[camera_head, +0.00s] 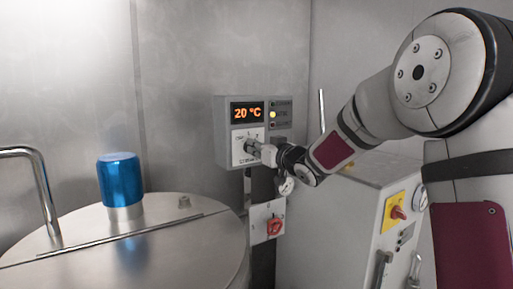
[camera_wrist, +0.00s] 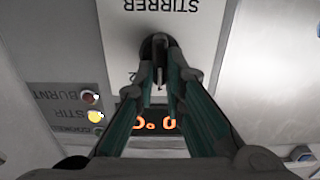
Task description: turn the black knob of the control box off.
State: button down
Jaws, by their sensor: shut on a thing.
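The grey control box (camera_head: 223,133) hangs on the metal wall, with an orange "20 °C" display (camera_head: 247,112) and one yellow lamp lit. In the head view my gripper (camera_head: 251,147) reaches its lower front from the right. In the wrist view, which shows the box upside down, the black knob (camera_wrist: 159,47) sits on the white "STIRRER" plate (camera_wrist: 196,22). My gripper (camera_wrist: 160,66) is shut on the knob, a fingertip on each side. The knob is partly hidden by the fingers, and its exact setting cannot be read.
Below the box is a white plate with a red switch (camera_head: 275,226). A steel drum lid (camera_head: 130,245) with a blue cap (camera_head: 119,180) stands at left. A grey cabinet (camera_head: 335,215) with a red knob on yellow stands below my arm.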

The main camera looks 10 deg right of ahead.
jog(key=shift+s+a+f+n+b, duration=0.1)
jog(key=shift+a+n+b, duration=0.1)
jog(key=shift+n+b, duration=1.75)
jog(key=shift+a+f+n+b, duration=0.15)
jog(key=shift+n+b, duration=1.35)
jog(key=shift+n, duration=0.85)
jog(key=shift+r, duration=0.1)
jog(key=c, duration=1.7)
grip_release()
jog(key=shift+o, duration=0.2)
jog(key=v, duration=1.2)
